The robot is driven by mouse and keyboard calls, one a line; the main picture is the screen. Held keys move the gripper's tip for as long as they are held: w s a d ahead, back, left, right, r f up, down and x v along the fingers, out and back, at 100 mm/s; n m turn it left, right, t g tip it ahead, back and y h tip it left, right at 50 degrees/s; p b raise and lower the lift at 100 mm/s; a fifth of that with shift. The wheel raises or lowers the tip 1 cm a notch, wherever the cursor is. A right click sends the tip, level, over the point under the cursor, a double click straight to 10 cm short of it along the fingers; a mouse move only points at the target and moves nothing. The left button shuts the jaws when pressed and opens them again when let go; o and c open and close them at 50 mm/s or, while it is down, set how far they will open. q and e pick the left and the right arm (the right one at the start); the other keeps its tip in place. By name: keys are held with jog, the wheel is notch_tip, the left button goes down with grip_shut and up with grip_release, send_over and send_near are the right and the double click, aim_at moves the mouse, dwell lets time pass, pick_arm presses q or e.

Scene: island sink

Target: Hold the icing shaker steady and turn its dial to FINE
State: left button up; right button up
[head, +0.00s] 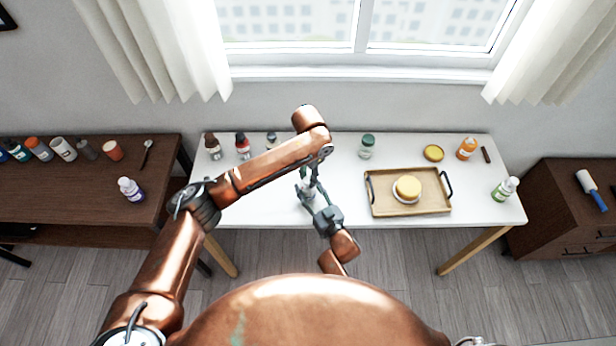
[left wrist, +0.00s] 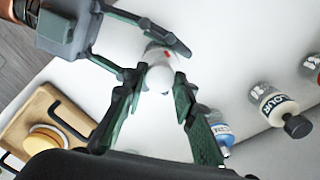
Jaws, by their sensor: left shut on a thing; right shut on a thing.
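The icing shaker (left wrist: 161,76) shows in the left wrist view as a small white body with a rounded white top and a red mark. In the head view it is mostly hidden by my grippers, above the white table left of the tray. My left gripper (head: 312,176) comes from above; its fingers (left wrist: 155,88) are closed in on both sides of the shaker's white top. My right gripper (head: 308,194) comes from the near side; its fingers (left wrist: 150,55) are shut around the shaker's body. The dial's lettering is too small to read.
A wooden tray (head: 375,209) with a yellow-topped round cake (head: 408,188) is to the right. A green-labelled bottle (head: 505,189) stands at the right edge.

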aim_at(308, 179)
pick_arm(q)
jog(key=shift+w, duration=0.1)
pick_arm(e)
jog(key=shift+a, duration=0.1)
pick_arm(q)
jog(key=o, duration=1.2)
jog(key=shift+c, duration=0.2)
notch_tip(308, 179, up, 12)
pick_arm(e)
jog(key=o, duration=1.3)
jog(key=shift+s, duration=0.1)
